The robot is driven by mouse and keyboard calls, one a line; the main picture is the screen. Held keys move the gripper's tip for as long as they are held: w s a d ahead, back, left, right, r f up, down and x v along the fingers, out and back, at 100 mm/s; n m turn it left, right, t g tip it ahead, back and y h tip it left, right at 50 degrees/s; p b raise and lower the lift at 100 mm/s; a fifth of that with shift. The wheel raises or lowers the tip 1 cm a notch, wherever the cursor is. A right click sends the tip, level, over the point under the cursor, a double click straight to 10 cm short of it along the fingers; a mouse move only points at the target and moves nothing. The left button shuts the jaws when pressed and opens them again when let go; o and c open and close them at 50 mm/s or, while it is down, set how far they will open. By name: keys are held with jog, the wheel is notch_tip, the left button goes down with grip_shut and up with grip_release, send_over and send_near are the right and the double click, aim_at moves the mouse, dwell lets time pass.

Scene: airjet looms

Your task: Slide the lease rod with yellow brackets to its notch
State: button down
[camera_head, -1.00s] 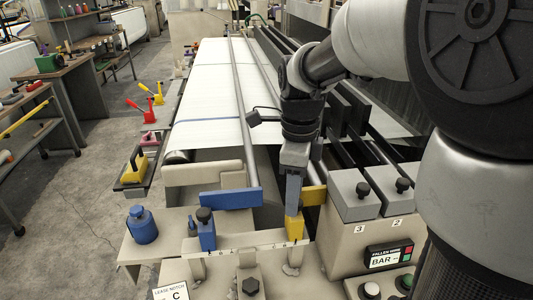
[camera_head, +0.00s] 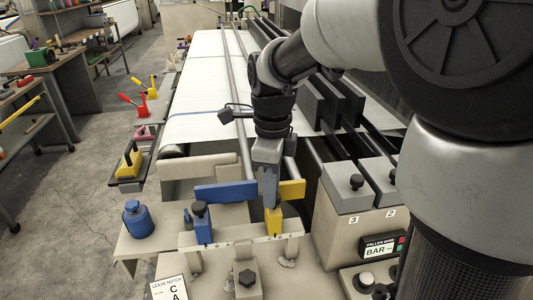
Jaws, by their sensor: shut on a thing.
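The yellow bracket (camera_head: 273,221) stands at the front notched rail (camera_head: 240,241), right of the blue bracket (camera_head: 202,223). A yellow plate (camera_head: 292,189) sits behind it, by the near end of a grey lease rod (camera_head: 289,166) that runs back along the loom. My gripper (camera_head: 269,203) points down and is shut on the top of the yellow bracket. The blue plate (camera_head: 226,190) lies to its left, close to the fingers. The fingers hide part of the bracket and plate, and I cannot tell which notch the bracket is at.
A lease notch sign (camera_head: 169,290) stands at the front left. A grey block marked 3 (camera_head: 347,190) is close on the right. A blue bottle-like object (camera_head: 138,219) stands left. White warp sheet (camera_head: 200,85) lies behind.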

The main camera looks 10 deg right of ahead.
jog(key=shift+a, duration=0.8)
jog(key=c, duration=1.5)
grip_release()
jog(key=shift+a, duration=0.1)
jog(key=shift+r, duration=0.1)
notch_tip(320, 180, up, 17)
jog(key=p, duration=0.2)
jog(key=shift+r+p, duration=0.15)
jog(key=shift+p, duration=0.25)
